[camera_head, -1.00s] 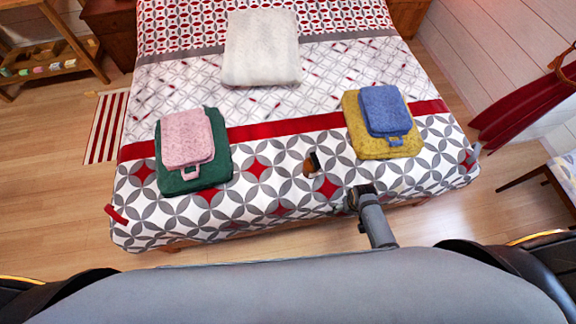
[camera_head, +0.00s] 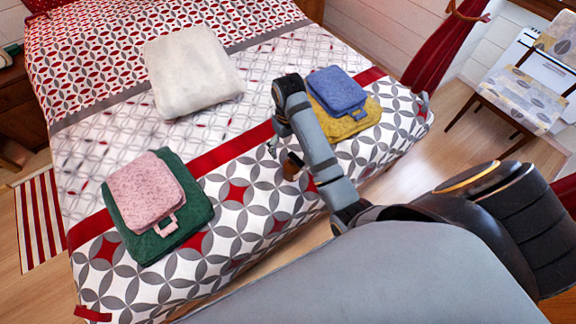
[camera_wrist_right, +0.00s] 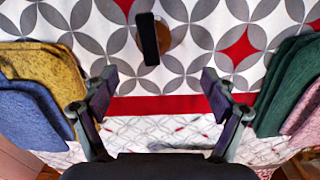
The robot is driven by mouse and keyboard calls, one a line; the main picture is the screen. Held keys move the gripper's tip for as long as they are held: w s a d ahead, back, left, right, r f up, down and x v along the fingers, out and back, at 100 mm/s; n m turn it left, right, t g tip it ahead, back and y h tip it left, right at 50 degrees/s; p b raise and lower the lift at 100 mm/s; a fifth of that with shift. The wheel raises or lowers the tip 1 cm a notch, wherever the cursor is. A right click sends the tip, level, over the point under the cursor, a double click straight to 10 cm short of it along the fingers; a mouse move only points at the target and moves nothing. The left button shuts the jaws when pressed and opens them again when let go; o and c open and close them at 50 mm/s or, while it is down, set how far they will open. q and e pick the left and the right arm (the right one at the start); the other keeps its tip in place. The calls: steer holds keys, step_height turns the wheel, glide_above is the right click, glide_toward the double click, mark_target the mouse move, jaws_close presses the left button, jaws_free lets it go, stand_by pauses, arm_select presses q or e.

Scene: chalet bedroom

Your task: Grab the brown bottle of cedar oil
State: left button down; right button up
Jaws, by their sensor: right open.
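The brown bottle (camera_head: 290,169) with a dark cap stands on the patterned bedspread near the front edge of the bed. In the right wrist view the bottle (camera_wrist_right: 164,36) is at the top, mostly behind its black cap, just beyond the fingertips. My right gripper (camera_head: 272,148) is over the bed beside the bottle, partly hidden by its own arm. In the right wrist view its fingers (camera_wrist_right: 160,80) are spread apart with nothing between them. My left gripper is in neither view.
A green towel (camera_head: 191,222) with a pink one (camera_head: 145,190) on it lies left of the bottle. A yellow towel (camera_head: 350,124) under a blue one (camera_head: 335,90) lies right. A white folded blanket (camera_head: 192,72) lies farther back. A patterned chair (camera_head: 525,98) stands at the right.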

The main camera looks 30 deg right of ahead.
mark_target(292, 163)
steer(key=f+b, duration=0.2)
steer(key=f, duration=0.1)
steer(key=f+b, duration=0.2)
steer(key=b, duration=0.1)
steer(key=shift+d+f, duration=0.2)
steer(key=shift+f, duration=0.2)
steer(key=shift+r, duration=0.15)
steer(key=f+b, duration=0.5)
steer(key=shift+s+d+f, duration=0.15)
steer(key=shift+d+f, duration=0.05)
steer(key=shift+d, duration=0.2)
steer(key=shift+r, duration=0.15)
steer(key=shift+c, duration=0.2)
steer(key=c, duration=1.4)
steer(key=shift+r, duration=0.15)
